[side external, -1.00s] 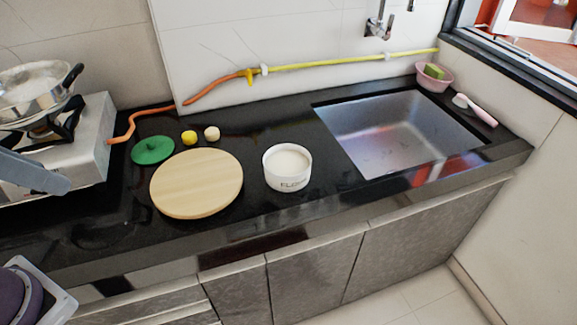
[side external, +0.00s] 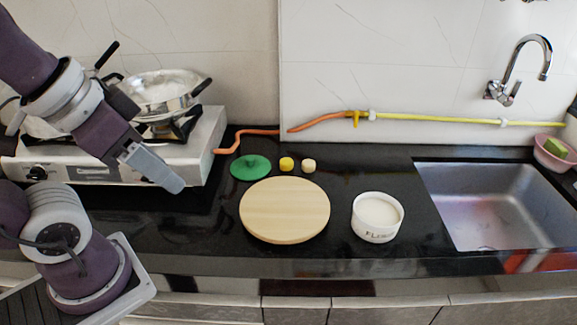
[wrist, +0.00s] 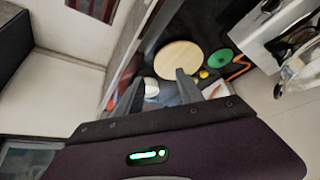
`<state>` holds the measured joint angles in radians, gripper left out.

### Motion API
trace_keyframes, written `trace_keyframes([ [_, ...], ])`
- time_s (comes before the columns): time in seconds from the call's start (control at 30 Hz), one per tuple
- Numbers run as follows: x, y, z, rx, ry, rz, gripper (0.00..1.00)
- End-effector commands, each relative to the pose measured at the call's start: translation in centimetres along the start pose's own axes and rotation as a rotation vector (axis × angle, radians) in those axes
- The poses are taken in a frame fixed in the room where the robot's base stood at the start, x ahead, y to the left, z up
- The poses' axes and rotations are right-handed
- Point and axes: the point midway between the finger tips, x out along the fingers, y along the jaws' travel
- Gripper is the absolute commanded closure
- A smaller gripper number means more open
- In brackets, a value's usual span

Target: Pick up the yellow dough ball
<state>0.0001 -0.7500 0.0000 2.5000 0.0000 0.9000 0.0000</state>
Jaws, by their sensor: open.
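The yellow dough ball (side external: 287,164) sits on the black counter between the green lid-like disc (side external: 251,168) and a cream dough ball (side external: 308,165). In the wrist view the yellow ball is a small spot (wrist: 204,74) beyond the fingers. My gripper (side external: 175,183) is at the left in the side view, raised near the stove's front right corner, well left of the ball and apart from it. In the wrist view my gripper (wrist: 162,88) shows two spread fingers with nothing held between them.
A round wooden board (side external: 285,210) lies in front of the balls. A white tub labelled flour (side external: 377,217) stands to its right, then the sink (side external: 500,205). A stove (side external: 155,160) with a metal pan (side external: 163,93) is left. An orange hose (side external: 250,133) runs behind the disc.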

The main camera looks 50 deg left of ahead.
Motion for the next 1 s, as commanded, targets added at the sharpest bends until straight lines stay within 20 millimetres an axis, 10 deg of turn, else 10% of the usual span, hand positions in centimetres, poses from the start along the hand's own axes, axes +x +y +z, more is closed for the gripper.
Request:
trace_keyframes([
  [0.43, 0.0, 0.0, 0.0, 0.000, 0.000, 0.000, 0.56],
  [0.57, 0.0, 0.0, 0.0, 0.000, 0.000, 0.000, 0.33],
  [0.83, 0.0, 0.0, -0.1, -0.001, 0.000, 0.000, 0.33],
  [1.0, 0.9, -0.1, -5.9, -0.105, -0.036, 0.049, 0.33],
])
